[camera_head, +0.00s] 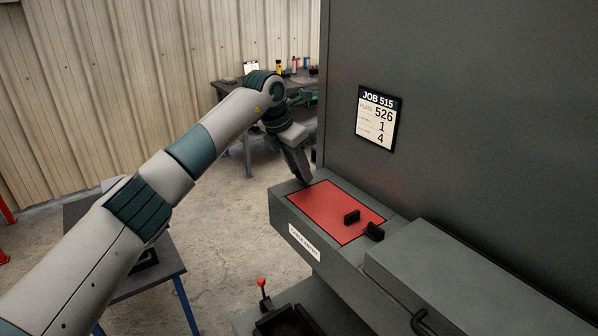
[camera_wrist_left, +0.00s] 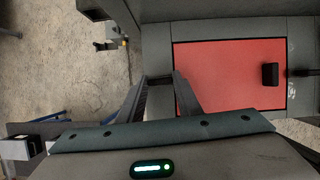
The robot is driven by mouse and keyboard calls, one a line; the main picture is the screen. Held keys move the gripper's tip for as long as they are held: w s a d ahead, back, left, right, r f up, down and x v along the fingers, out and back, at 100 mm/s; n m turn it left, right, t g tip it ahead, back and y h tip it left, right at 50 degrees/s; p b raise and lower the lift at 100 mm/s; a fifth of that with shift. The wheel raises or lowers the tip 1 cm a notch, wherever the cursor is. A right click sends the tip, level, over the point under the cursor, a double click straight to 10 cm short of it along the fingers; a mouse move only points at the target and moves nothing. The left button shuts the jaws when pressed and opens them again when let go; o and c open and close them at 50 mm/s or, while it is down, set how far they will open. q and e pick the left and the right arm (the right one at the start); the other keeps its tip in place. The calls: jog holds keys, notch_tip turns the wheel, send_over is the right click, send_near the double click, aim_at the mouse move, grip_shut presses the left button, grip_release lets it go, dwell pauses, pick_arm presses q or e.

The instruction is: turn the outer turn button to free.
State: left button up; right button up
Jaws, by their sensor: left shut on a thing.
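The red plate (camera_head: 325,207) lies in the top of a grey housing; it also shows in the wrist view (camera_wrist_left: 220,65). A black block-like grip (camera_head: 352,217) stands on the plate, also in the wrist view (camera_wrist_left: 270,75). One black turn button (camera_head: 375,232) sits at the plate's near right edge, also at the right in the wrist view (camera_wrist_left: 303,72). My left gripper (camera_head: 306,181) is at the plate's opposite end. In the wrist view its fingers (camera_wrist_left: 161,80) are shut on a dark piece, seemingly the outer turn button (camera_wrist_left: 159,79), mostly hidden by the fingers. My right gripper is out of view.
A tall grey cabinet wall (camera_head: 450,110) with a job card (camera_head: 379,118) rises behind the housing. A grey cover (camera_head: 460,285) adjoins it at right. A dark tray (camera_head: 285,322) with a red-knobbed lever (camera_head: 262,284) lies below.

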pick_arm(q)
jog(key=n+y+b, duration=0.1)
jog(key=n+b, duration=0.1)
jog(key=b, duration=0.1)
jog(key=n+t+y+b, duration=0.1)
jog(key=n+b, duration=0.2)
jog(key=b, duration=0.1)
jog(key=n+b, duration=0.3)
jog(key=b, duration=0.1)
jog(key=shift+s+d+f+t+y, duration=0.1)
jog(key=shift+d+f+t+y, duration=0.1)
jog(key=shift+d+t+y, duration=0.15)
jog(key=shift+r+n+y+b, duration=0.1)
jog(key=shift+n+y+b, duration=0.35)
jog(key=shift+n+b, duration=0.5)
jog(key=shift+n+y+b, duration=0.35)
jog(key=shift+n+y, duration=0.05)
jog(key=shift+n, duration=0.45)
jog(key=shift+r+n+y, duration=0.15)
jog(key=shift+n+y, duration=0.15)
jog(key=shift+n, duration=0.6)
jog(key=shift+d+r+n+y, duration=0.15)
jog(key=shift+n+y, duration=0.15)
jog(key=shift+n, duration=0.6)
jog(key=shift+n+g+y+p, duration=0.4)
jog(key=shift+n+g+p, duration=0.05)
jog(key=shift+n, duration=0.55)
jog(key=o, duration=1)
